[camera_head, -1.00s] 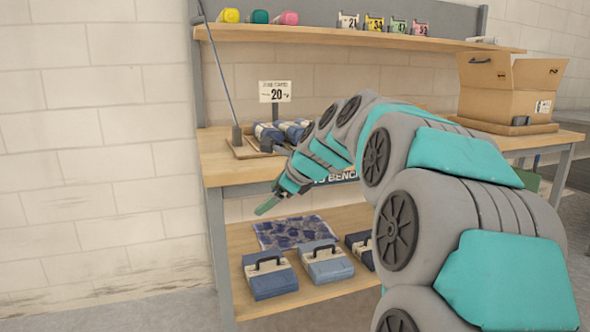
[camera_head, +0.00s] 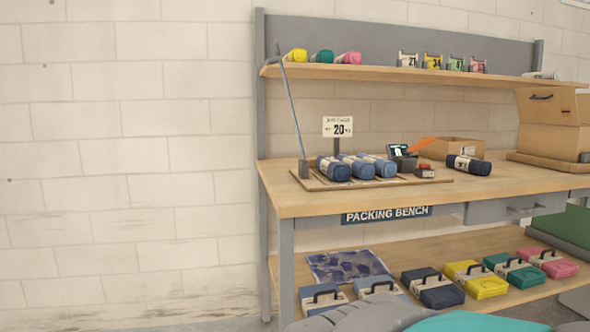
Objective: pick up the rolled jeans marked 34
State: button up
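Three blue rolled jeans with pale bands lie side by side on a shallow tray (camera_head: 410,181) on the packing bench: left roll (camera_head: 333,169), middle roll (camera_head: 357,167), right roll (camera_head: 378,166). A darker navy roll (camera_head: 468,165) with a pale band lies alone on the bench further right. Any numbers on these bands are too small to read, so I cannot tell which is marked 34. My gripper is out of view; only part of my arm shows at the bottom edge.
A sign reading 20 (camera_head: 338,127) and a thin upright rod (camera_head: 294,110) stand by the tray. A dark device (camera_head: 402,156) and a cardboard box (camera_head: 452,148) sit behind. The upper shelf (camera_head: 400,74) holds coloured rolls and numbered cards.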

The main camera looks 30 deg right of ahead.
aim_at(360, 168)
jog(key=j+z, duration=0.45)
jog(key=z, duration=0.25)
jog(key=j+z, duration=0.35)
jog(key=l, duration=0.1)
